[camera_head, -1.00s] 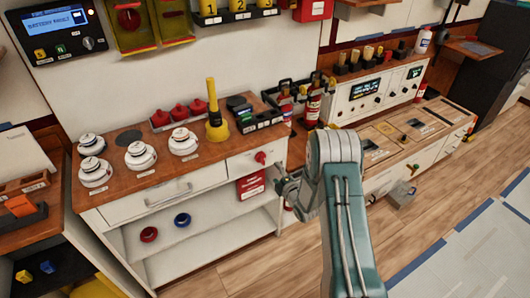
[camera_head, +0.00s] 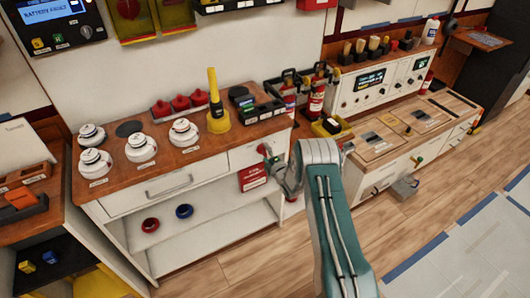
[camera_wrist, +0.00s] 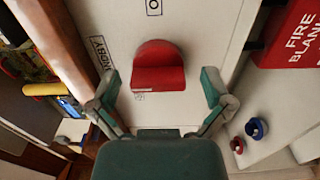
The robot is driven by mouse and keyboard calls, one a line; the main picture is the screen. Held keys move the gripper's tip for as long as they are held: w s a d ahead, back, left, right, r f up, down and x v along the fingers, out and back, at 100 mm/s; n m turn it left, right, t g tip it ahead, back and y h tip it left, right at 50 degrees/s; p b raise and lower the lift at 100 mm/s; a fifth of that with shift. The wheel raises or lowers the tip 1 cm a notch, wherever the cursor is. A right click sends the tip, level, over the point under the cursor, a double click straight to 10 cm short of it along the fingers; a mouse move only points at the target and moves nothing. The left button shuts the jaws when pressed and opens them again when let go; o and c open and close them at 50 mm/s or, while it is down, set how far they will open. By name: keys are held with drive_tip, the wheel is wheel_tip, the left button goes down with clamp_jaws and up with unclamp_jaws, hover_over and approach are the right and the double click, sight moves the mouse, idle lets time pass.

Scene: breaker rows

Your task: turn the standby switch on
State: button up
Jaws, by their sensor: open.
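The standby switch is a red rotary knob (camera_wrist: 158,68) on a white panel in the wrist view. A boxed label ending in "NDBY" is beside it, partly covered by my left finger. A boxed "O" mark is above it. My gripper (camera_wrist: 160,80) is open, one finger on each side of the knob, with a visible gap on both sides.
A red fire blanket box (camera_wrist: 290,40) is close to the right of the knob. White round devices and a yellow flashlight (camera_head: 213,100) stand on the wooden top above. Blue (camera_head: 184,211) and red (camera_head: 150,225) tape rolls lie on the shelf below.

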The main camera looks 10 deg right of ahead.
drive_tip(key=shift+w+a, duration=0.2)
drive_tip(key=shift+w, duration=0.1)
drive_tip(key=c, duration=1.1)
drive_tip(key=shift+c, duration=0.2)
